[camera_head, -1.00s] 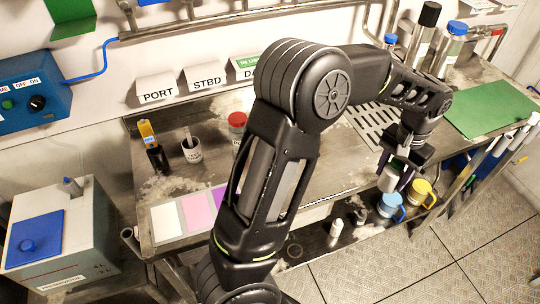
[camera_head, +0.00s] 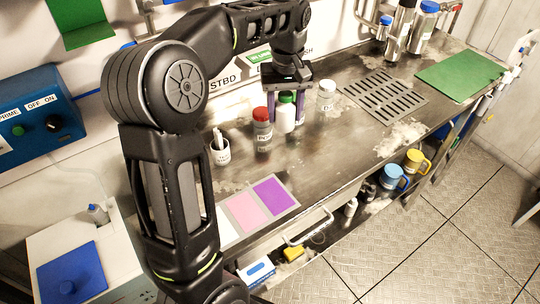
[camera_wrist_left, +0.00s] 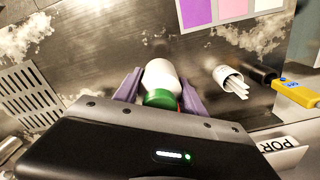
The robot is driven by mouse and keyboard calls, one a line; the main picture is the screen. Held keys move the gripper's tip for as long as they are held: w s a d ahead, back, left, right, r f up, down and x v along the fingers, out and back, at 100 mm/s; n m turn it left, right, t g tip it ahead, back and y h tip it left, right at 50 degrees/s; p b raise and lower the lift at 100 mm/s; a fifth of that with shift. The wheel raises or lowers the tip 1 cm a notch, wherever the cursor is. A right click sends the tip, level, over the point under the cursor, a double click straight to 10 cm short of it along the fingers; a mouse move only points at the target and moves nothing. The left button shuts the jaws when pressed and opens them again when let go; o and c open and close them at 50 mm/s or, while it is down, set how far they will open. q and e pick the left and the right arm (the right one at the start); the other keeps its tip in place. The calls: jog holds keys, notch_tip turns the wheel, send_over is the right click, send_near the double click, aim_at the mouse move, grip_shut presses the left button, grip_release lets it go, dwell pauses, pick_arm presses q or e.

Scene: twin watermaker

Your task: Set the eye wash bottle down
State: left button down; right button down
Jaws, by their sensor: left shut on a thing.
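The eye wash bottle (camera_head: 286,116) is white with a green cap. My left gripper (camera_head: 286,112) is shut on it, one purple finger on each side, over the back part of the metal worktop (camera_head: 330,150). The bottle looks upright, and its base is at or close above the worktop; I cannot tell whether it touches. In the left wrist view the bottle (camera_wrist_left: 160,74) lies between the fingers of the gripper (camera_wrist_left: 158,88). My right gripper is not in view.
A red-capped bottle (camera_head: 262,132) stands close left of the held bottle, and a white-capped jar (camera_head: 326,96) right of it. A cup of sticks (camera_head: 220,152), coloured cards (camera_head: 273,196), a drain grate (camera_head: 385,96) and a green mat (camera_head: 460,79) are also there. The worktop's middle is clear.

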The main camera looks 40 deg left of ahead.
pick_arm(q)
jog(key=shift+w+d, duration=0.25)
jog(key=shift+w, duration=0.05)
jog(key=shift+s+a, duration=0.1)
jog(key=shift+s, duration=0.05)
jog(key=shift+f, duration=0.3)
notch_tip(320, 180, down, 6)
jog(key=shift+r+p, duration=0.1)
jog(key=shift+p, duration=0.2)
jog(key=shift+f, duration=1.85)
jog(key=shift+f, duration=0.1)
jog(key=shift+f, duration=0.15)
jog(key=c, duration=0.7)
grip_release()
